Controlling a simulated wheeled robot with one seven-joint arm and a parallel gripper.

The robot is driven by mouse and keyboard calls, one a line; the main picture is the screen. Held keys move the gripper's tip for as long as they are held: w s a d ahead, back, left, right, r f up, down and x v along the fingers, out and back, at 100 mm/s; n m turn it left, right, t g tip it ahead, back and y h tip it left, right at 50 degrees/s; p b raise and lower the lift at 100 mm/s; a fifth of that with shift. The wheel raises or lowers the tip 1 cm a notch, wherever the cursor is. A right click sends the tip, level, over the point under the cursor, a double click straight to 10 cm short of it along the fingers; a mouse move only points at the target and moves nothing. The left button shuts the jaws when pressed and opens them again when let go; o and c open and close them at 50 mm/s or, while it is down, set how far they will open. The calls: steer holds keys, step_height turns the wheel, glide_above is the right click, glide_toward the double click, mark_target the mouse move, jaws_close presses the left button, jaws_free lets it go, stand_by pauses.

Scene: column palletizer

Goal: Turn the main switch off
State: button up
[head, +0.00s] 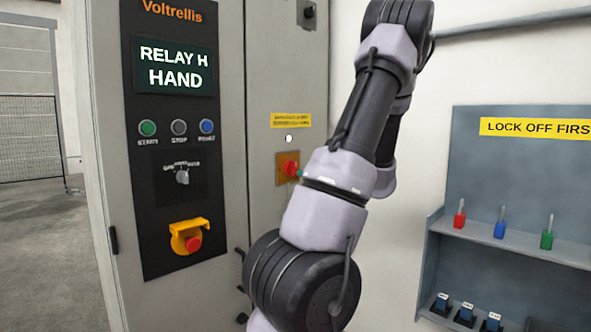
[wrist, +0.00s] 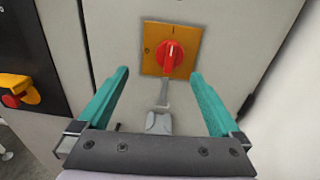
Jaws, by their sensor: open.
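The main switch is a red rotary knob (wrist: 172,57) on a square orange-yellow plate (wrist: 151,62). In the wrist view it sits on the grey cabinet front, and the white mark on its handle stands upright. My gripper (wrist: 160,80) is open, with its two teal fingers on either side of and below the knob, apart from it. In the head view the red knob (head: 291,168) and its plate (head: 282,180) are partly hidden behind my arm. My gripper is mostly hidden there. A grey hasp-like piece (wrist: 160,118) hangs below the plate.
A black control panel (head: 158,235) with buttons, a selector and a yellow-collared red emergency stop (head: 193,243) is left of the switch. A "LOCK OFF FIRST" board (head: 520,165) with red, blue and green padlocks is at the right.

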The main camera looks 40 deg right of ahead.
mark_target(296, 168)
steer(key=shift+m+h, duration=0.3)
steer(key=shift+m, duration=0.1)
steer(key=w, duration=1)
steer(key=shift+d, duration=0.4)
steer(key=c, duration=1.3)
steer(key=shift+c, duration=0.2)
